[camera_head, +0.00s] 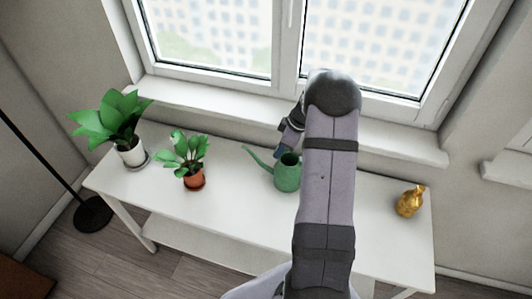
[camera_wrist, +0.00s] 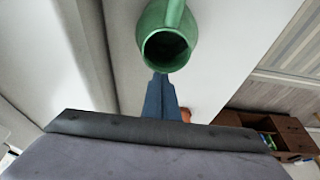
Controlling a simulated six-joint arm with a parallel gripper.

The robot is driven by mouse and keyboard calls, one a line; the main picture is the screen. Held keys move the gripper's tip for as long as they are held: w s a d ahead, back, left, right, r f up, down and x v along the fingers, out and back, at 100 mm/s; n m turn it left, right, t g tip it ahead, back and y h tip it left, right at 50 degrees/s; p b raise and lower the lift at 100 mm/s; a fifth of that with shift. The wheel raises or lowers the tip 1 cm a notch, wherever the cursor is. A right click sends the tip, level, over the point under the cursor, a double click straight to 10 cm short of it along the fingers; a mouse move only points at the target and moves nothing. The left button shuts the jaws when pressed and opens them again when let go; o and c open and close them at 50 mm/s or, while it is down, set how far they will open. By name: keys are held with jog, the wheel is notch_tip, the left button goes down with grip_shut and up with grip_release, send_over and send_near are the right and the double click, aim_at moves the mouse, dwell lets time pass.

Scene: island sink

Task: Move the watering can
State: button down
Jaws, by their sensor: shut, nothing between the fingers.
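The green watering can (camera_head: 287,173) stands upright on the white table (camera_head: 237,214), its spout pointing left in the head view. My arm covers its right side there. My gripper (camera_head: 279,152) is at the can's far side, between the can and the window, partly hidden by my arm. In the wrist view the can (camera_wrist: 178,20) is at the top with its round dark opening showing. The blue fingers of my gripper (camera_wrist: 160,80) are together and empty, with their tips close to the can's rim. I cannot tell whether they touch it.
A plant in a terracotta pot (camera_head: 194,181) and one in a white pot (camera_head: 131,153) stand left of the can. A gold ornament (camera_head: 409,202) stands at the right. The window sill (camera_head: 220,108) runs behind the table. The table between terracotta pot and can is clear.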

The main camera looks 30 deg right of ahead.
jog(key=s+d+b, duration=0.5)
jog(key=s+d, duration=0.6)
jog(key=s, duration=0.1)
jog(key=shift+d+b, duration=0.3)
jog(key=shift+b, duration=0.1)
jog(key=shift+w+a, duration=0.1)
jog(key=w+a, duration=0.2)
jog(key=w, duration=0.1)
jog(key=shift+a+b, duration=0.3)
jog(key=shift+a, duration=0.05)
jog(key=b+v, duration=0.1)
jog(key=v, duration=0.9)
jog(key=shift+s+b, duration=0.15)
jog(key=shift+b, duration=0.2)
jog(key=shift+d, duration=0.15)
